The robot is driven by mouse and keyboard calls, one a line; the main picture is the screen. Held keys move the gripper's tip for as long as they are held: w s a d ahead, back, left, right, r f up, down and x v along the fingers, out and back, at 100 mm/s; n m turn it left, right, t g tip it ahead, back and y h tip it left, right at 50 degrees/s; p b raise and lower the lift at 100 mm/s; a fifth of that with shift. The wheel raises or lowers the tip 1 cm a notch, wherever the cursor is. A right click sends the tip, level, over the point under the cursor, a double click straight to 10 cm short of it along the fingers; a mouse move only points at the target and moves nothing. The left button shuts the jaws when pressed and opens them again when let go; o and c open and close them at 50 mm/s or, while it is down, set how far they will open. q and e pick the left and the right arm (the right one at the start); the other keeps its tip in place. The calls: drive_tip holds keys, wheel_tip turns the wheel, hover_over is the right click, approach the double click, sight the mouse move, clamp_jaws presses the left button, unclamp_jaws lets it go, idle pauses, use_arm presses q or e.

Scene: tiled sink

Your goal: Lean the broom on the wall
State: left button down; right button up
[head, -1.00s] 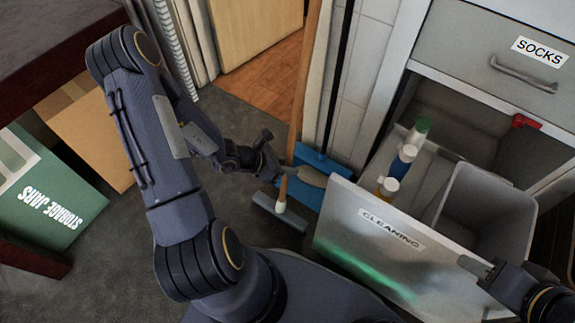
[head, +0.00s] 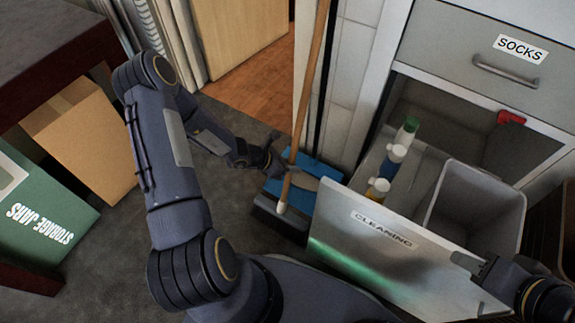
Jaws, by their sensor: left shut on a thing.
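The broom has a wooden handle (head: 309,88) and a wide dark grey head (head: 282,221) low down near the floor. Its handle slopes, with the top further right, and runs out of the top of the view. My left gripper (head: 289,172) is shut on the lower part of the handle, above the head. The wall (head: 347,85) is the pale panelled strip just right of the handle; whether the handle touches it I cannot tell. My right gripper (head: 467,264) is at the top edge of the cleaning drawer's front; its jaw state is unclear.
The open cleaning drawer (head: 345,235) holds several bottles and a grey bin (head: 476,212). A green storage box (head: 40,215) and cardboard boxes stand left. Grey floor is clear between.

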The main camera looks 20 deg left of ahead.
use_arm(q)
drive_tip(key=shift+w+f, duration=0.15)
drive_tip(key=shift+w, duration=0.2)
drive_tip(key=shift+f+b, duration=0.3)
drive_tip(key=shift+f, duration=0.05)
idle(0.6)
drive_tip(key=c, duration=1.2)
unclamp_jaws()
drive_tip(key=shift+o, duration=0.2)
drive_tip(key=shift+s, duration=0.1)
drive_tip(key=p+v, duration=0.3)
drive_tip(key=v, duration=0.4)
drive_tip(key=shift+s+a+r, duration=0.15)
drive_tip(key=shift+a+r, duration=0.05)
drive_tip(key=shift+r, duration=0.05)
drive_tip(key=shift+r, duration=0.1)
